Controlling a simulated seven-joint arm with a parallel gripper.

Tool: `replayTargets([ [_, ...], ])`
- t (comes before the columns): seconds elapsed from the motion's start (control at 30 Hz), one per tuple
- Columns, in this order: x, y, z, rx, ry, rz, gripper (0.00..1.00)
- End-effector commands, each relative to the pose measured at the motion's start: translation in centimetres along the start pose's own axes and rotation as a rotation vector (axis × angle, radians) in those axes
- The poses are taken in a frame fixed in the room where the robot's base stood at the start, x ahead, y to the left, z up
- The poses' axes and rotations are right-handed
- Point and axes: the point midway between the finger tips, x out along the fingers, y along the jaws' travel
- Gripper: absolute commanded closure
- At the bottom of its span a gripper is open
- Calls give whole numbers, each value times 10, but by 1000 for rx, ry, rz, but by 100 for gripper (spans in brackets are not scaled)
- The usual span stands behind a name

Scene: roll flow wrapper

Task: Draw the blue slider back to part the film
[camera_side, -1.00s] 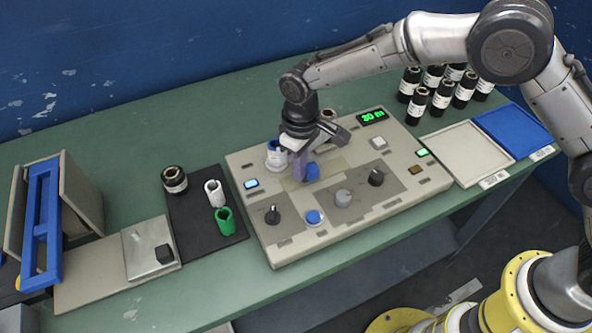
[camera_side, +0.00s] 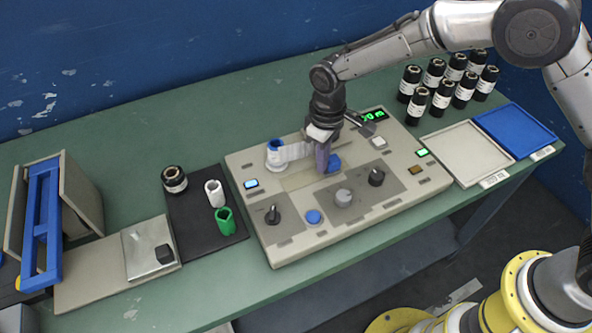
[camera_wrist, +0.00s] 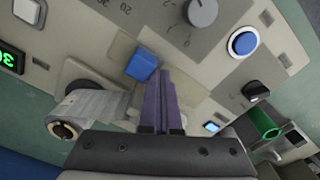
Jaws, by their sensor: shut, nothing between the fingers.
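The blue slider (camera_side: 334,162) is a small block in a pale track on the panel of the grey wrapper machine (camera_side: 290,252). My gripper (camera_side: 322,170) is shut and empty, its purple fingers pointing down just left of the slider in the side view. In the wrist view the closed fingertips (camera_wrist: 166,76) are right beside the blue slider (camera_wrist: 141,65), seemingly against its side. Pale film (camera_side: 295,152) stretches from the blue-topped roll (camera_side: 274,155) toward my gripper. The film (camera_wrist: 98,107) also shows in the wrist view. My gripper hides the film's far end.
The panel also carries a grey knob (camera_side: 343,197), a black knob (camera_side: 376,176), a blue button (camera_side: 314,217) and a black lever (camera_side: 272,215). A green display (camera_side: 374,115) is at the back. A black mat (camera_side: 190,235) with small rolls lies left.

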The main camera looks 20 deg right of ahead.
Motion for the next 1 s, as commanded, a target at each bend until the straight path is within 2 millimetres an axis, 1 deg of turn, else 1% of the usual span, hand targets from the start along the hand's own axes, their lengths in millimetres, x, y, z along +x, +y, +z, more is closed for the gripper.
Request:
replayTargets([
  [0.3,0,15,9,1,-1,0,100],
  [0.8,0,3,2,0,-1,0,100],
  [0.87,-3,3,2,0,0,0,100],
  [1.0,-13,3,1,0,2,0,100],
])
